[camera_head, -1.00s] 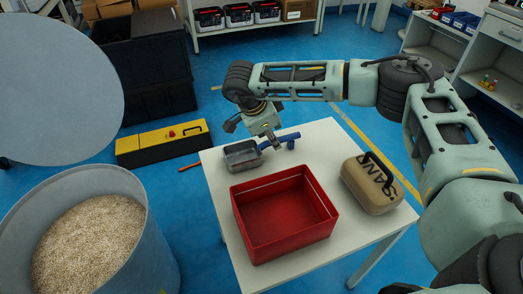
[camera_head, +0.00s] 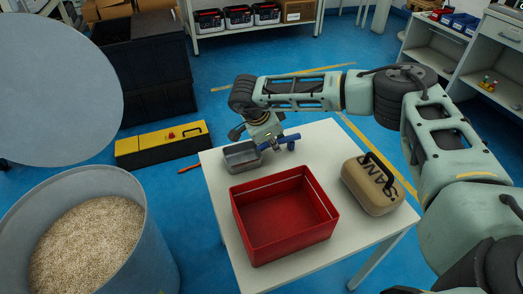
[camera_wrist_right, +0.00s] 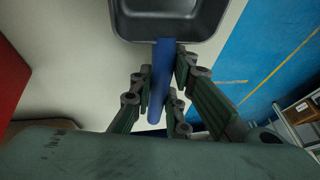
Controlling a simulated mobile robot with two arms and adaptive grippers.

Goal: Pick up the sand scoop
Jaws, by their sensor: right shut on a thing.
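The sand scoop (camera_head: 241,157) has a grey metal pan and a blue handle (camera_head: 291,137). It is at the far edge of the white table, behind the red box. My right gripper (camera_head: 269,143) is at the handle, just right of the pan. In the right wrist view the fingers (camera_wrist_right: 163,85) are closed on both sides of the blue handle (camera_wrist_right: 158,108), with the dark inside of the pan (camera_wrist_right: 170,18) at the top. I cannot tell any gap between scoop and table. My left gripper is not in view.
An open, empty red box (camera_head: 236,218) stands on the white table (camera_head: 330,150). A tan sand container (camera_head: 372,190) with a black handle is to its right. A grey bin of grain-like material (camera_head: 160,235) stands left of the table. A yellow-black case (camera_head: 160,143) lies on the floor.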

